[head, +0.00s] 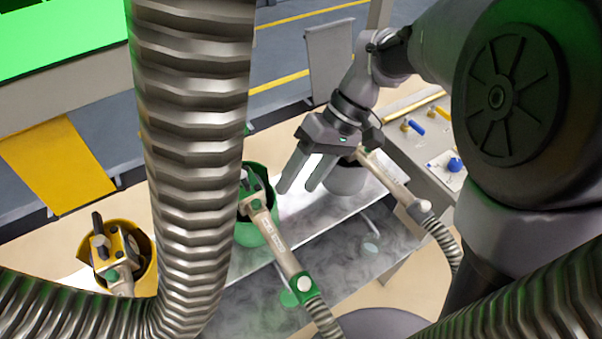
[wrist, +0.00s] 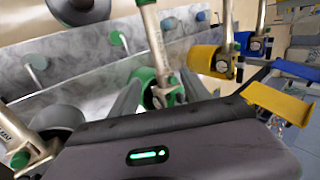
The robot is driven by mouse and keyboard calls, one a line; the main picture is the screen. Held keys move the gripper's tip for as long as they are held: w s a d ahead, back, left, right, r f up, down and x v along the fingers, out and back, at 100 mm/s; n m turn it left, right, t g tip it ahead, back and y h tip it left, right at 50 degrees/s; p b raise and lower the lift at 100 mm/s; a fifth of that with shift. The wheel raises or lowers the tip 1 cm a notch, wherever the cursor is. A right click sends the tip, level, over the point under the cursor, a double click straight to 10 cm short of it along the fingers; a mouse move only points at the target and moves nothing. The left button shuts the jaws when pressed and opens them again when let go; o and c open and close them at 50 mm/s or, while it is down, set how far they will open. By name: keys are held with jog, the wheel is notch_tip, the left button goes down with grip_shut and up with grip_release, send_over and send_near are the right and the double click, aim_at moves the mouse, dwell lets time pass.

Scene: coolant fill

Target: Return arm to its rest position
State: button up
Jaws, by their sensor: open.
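My gripper (head: 303,172) is open and empty in the head view. Its two fingers point down and left, just right of the green holder (head: 252,232) with its green-marked nozzle (head: 277,247). A grey holder (head: 347,179) stands behind the gripper, with a beige nozzle (head: 395,182) leaning from it. In the wrist view the fingers (wrist: 158,97) appear on both sides of the green nozzle (wrist: 166,70); I cannot tell whether they touch it. The yellow holder (head: 88,245) with its nozzle is at the lower left.
A large ribbed hose (head: 192,140) hides the middle left. A marbled bench (head: 345,262) carries the holders. A panel with blue and yellow valves (head: 413,127) stands at the right. A yellow plate (head: 57,165) and green panel (head: 55,40) are at the left.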

dwell(0.4)
jog(key=s+d+f+m+t+h+b, duration=0.3)
jog(key=s+d+m+t+b, duration=0.6)
jog(key=s+d+m, duration=0.1)
jog(key=shift+s+m+h, duration=0.35)
jog(key=shift+m+h, duration=0.05)
jog(key=shift+f, duration=0.1)
dwell(1.3)
